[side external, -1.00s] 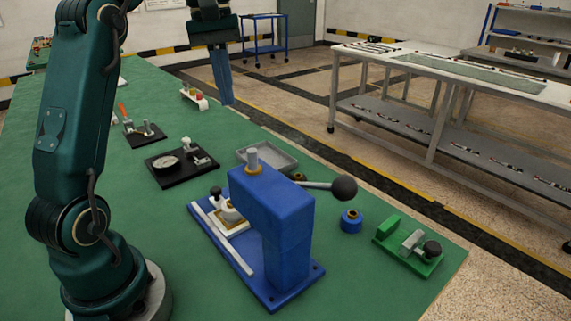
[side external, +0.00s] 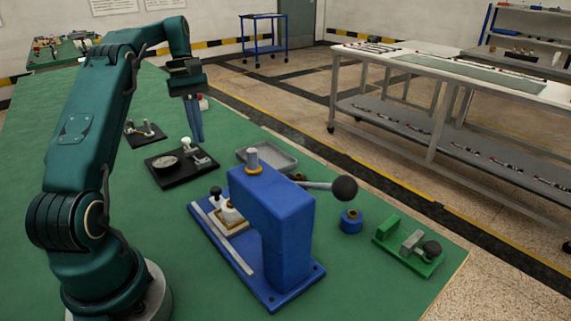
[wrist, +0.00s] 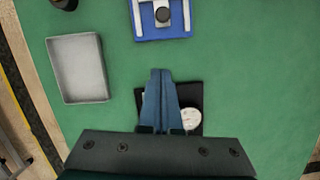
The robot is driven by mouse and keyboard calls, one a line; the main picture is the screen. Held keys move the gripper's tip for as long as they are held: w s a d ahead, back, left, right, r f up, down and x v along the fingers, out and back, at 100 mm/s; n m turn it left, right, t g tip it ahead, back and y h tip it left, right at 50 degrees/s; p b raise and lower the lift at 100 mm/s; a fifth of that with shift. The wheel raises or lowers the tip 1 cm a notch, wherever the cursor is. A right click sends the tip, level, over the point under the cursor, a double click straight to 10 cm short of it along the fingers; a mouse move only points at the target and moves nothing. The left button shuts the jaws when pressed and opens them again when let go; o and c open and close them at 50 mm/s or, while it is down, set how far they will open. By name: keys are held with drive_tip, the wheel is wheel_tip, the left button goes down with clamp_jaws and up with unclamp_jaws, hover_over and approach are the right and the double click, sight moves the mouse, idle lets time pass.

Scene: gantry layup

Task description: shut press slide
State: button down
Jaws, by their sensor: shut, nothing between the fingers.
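The blue press (side external: 270,215) stands on the green bench with its lever and dark ball knob (side external: 344,188) sticking out to the right. Its slide (side external: 233,222), with a black knob (side external: 216,191), sits on the rails at the press's left side, partly out from under the head. In the wrist view the slide knob (wrist: 162,14) and the blue base (wrist: 143,31) show at the top edge. My gripper (side external: 197,138) is shut and empty, pointing down above the bench, behind the press. In the wrist view my gripper (wrist: 160,72) covers part of the black fixture.
A black fixture (side external: 168,173) with a round pale disc lies under and near my gripper. A grey tray (side external: 282,161) stands behind the press. A blue ring part (side external: 351,222) and a green clamp fixture (side external: 392,233) are at the right. Bare bench lies left of the press.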

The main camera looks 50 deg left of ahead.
approach(214, 198)
drive_tip(key=a+f, duration=0.2)
drive_tip(key=f, duration=0.1)
drive_tip(key=w+a+f, duration=0.1)
drive_tip(key=shift+f, duration=0.35)
drive_tip(key=shift+s+d, duration=0.2)
drive_tip(key=shift+d, duration=0.55)
drive_tip(key=shift+s+d, duration=0.15)
drive_tip(key=shift+d, duration=0.55)
drive_tip(key=d, duration=1)
